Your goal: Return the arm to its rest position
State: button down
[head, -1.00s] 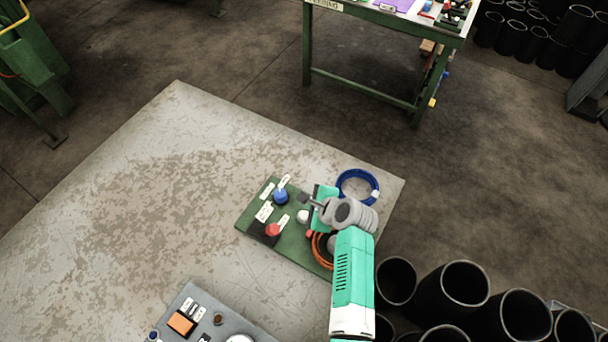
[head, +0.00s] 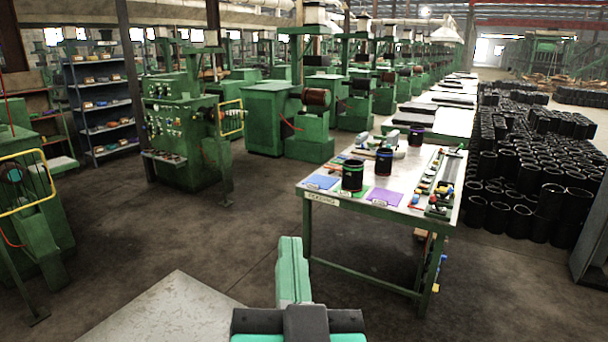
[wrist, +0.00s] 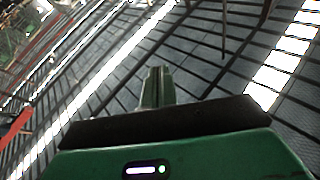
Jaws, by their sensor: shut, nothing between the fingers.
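In the wrist view my gripper (wrist: 158,74) points up toward the roof. Its two narrow green fingers are together, with nothing between them. The dark band and green housing of my gripper fill the bottom of that view. In the head view, teal and black parts of my arm stand at the bottom centre, close to the camera. Nothing touches the fingers in the wrist view.
Green machines (head: 185,130) stand behind. Black sleeves (head: 530,180) are stacked at right. Dark floor lies between.

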jog(key=s+d+r+n+t+h+p, duration=0.1)
jog(key=s+r+n+t+h, duration=0.15)
jog(key=s+r, duration=0.65)
notch_tip(320, 180, up, 18)
jog(key=m+p, duration=0.1)
jog(key=p, duration=1.8)
jog(key=shift+s+r+y, duration=0.15)
jog(key=shift+y, duration=0.3)
